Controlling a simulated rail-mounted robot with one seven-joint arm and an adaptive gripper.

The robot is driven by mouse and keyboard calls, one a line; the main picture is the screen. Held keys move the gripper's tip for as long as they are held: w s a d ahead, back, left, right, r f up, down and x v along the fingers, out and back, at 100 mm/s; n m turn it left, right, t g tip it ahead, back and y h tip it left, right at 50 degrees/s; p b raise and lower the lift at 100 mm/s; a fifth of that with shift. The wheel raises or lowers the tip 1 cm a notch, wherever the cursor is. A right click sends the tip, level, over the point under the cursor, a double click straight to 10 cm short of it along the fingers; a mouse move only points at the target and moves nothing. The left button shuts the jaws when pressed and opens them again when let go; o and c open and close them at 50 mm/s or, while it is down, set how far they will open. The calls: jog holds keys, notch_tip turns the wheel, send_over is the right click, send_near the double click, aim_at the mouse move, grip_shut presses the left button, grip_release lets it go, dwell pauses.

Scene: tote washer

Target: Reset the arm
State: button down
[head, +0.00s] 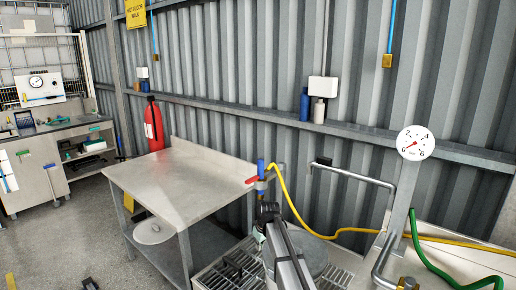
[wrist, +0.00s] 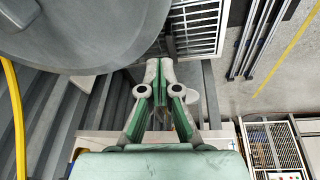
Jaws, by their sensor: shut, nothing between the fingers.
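My gripper (wrist: 166,68) shows in the wrist view, with grey fingers and green pads. Its fingertips are together and nothing is held between them. A large grey round surface (wrist: 85,30) fills the upper left of that view, beyond the fingers. In the head view my arm rises from the bottom middle, beside the right end of a steel table (head: 185,185). I cannot make out the fingers there.
A valve with a red handle (head: 251,180) and a yellow hose (head: 290,200) are close to my arm. A wire rack (head: 228,268) lies below. A gauge (head: 415,143) stands at the right, near a green hose (head: 430,262). Open floor (head: 75,235) is at the left.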

jog(key=s+a+f+n, duration=0.2)
jog(key=a+f, duration=0.1)
jog(key=f, duration=0.1)
jog(key=s+d+f+m+g, duration=0.1)
jog(key=s+d+f, duration=0.3)
jog(key=s+f, duration=0.45)
jog(key=s+d+f+m+g+h+p, duration=0.1)
jog(key=s+d+f+m+g, duration=0.15)
jog(key=s+f, duration=0.55)
jog(key=s+d+f+m+g, duration=0.1)
jog(key=s+d+f, duration=0.4)
jog(key=s, duration=0.5)
jog(key=s+d+f+m+g+p, duration=0.1)
jog(key=s+d+f, duration=0.1)
jog(key=s, duration=1)
jog(key=s+d+f+m+g, duration=0.2)
jog(key=s+d, duration=0.1)
jog(key=s, duration=1)
jog(key=s+d+f+m+g+p, duration=0.1)
jog(key=s+d+f+m+g, duration=0.1)
jog(key=s, duration=1.1)
jog(key=shift+d+h+p, duration=0.25)
jog(key=shift+h+p, duration=0.1)
jog(key=shift+h, duration=0.05)
